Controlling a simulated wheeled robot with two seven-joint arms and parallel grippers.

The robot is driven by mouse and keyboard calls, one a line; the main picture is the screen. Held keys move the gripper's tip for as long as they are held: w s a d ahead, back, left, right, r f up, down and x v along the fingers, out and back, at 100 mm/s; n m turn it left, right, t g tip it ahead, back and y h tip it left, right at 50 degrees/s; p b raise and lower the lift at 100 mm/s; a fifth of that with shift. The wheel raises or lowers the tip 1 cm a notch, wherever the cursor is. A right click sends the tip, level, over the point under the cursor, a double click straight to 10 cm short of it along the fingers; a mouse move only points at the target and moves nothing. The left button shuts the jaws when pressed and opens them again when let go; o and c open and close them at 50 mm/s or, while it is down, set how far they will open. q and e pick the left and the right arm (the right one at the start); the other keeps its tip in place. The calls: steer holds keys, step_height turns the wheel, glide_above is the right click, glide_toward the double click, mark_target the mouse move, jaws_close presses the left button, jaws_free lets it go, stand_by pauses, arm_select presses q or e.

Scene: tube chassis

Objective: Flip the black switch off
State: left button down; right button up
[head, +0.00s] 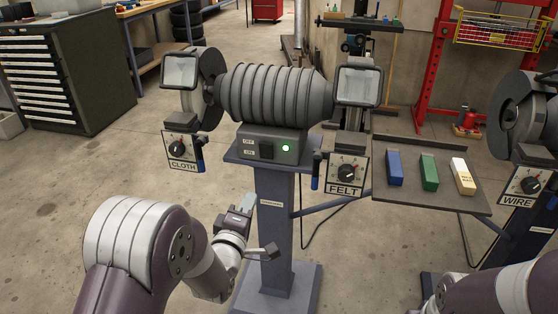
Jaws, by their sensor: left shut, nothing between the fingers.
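The black switch (266,151) sits on the grey front panel (252,134) of the bench grinder (275,95), beside small OFF and ON labels, OFF above ON. Which way the switch is tipped is too small to tell. The green lamp (285,148) to its right is lit. My left gripper (248,202) is shut and empty, below and a little left of the switch, apart from it and in front of the pedestal. My right arm shows at the lower right, but its gripper is out of view.
The CLOTH dial (178,149) and FELT dial (346,170) flank the panel. A shelf (425,198) to the right holds blue, green and cream blocks. Another grinder with a WIRE dial (528,184) stands at far right. The floor left of the pedestal (275,220) is clear.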

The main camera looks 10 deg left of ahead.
arm_select(q)
step_height(320, 180, up, 2)
steer(key=n+t, duration=0.1)
steer(key=n+b, duration=0.1)
steer(key=b, duration=0.1)
glide_toward(266, 147)
steer(key=w, duration=0.5)
steer(key=shift+w+d+r, duration=0.1)
steer(key=shift+w, duration=0.3)
steer(key=shift+w+r, duration=0.1)
steer(key=shift+w, duration=0.4)
steer(key=shift+w+r, duration=0.1)
steer(key=shift+r, duration=0.05)
